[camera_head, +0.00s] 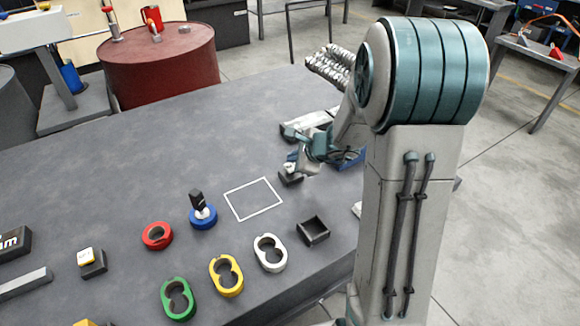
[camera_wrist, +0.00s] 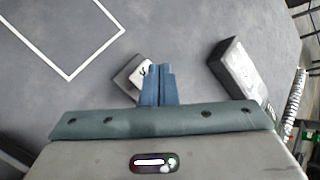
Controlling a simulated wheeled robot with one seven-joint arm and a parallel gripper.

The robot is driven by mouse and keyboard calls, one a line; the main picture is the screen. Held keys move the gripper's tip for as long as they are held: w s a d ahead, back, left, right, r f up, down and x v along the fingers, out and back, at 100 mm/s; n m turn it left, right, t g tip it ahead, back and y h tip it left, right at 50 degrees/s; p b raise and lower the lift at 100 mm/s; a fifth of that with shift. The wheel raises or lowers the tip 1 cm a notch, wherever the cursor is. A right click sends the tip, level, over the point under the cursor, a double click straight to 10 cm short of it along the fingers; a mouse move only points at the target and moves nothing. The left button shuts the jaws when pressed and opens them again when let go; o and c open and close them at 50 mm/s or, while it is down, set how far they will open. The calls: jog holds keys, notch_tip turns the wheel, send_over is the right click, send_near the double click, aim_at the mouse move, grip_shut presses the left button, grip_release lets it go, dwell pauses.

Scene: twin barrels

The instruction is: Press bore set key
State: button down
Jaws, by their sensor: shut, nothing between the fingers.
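A small key with a white, dark-marked cap on a dark base shows in the wrist view (camera_wrist: 135,75), just left of my fingertips and partly behind them. My gripper (camera_wrist: 160,68) is shut and empty, its two blue fingers together. In the head view my gripper (camera_head: 298,164) is low over the table, beside a small dark-based key (camera_head: 290,179) that it partly hides. I cannot tell whether the fingers touch the key. Another key (camera_head: 90,261), with a white and orange cap on a dark base, stands at the left of the table. The cap markings are too small to read.
A dark box (camera_wrist: 238,68) lies right of my fingers. A white square outline (camera_head: 254,199) marks the grey table. Red (camera_head: 157,236), blue (camera_head: 203,217), green (camera_head: 178,299), yellow (camera_head: 226,275) and white (camera_head: 270,253) ring pieces and an open dark box (camera_head: 313,232) stand nearer the front.

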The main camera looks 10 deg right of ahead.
jog(key=shift+f+b, duration=0.3)
jog(key=shift+f+b, duration=0.55)
jog(key=shift+b, duration=0.1)
dwell(0.7)
jog(key=shift+r, duration=0.15)
jog(key=shift+r+p, duration=0.75)
jog(key=shift+r, duration=0.1)
notch_tip(320, 180, up, 5)
jog(key=p, duration=0.4)
dwell(0.9)
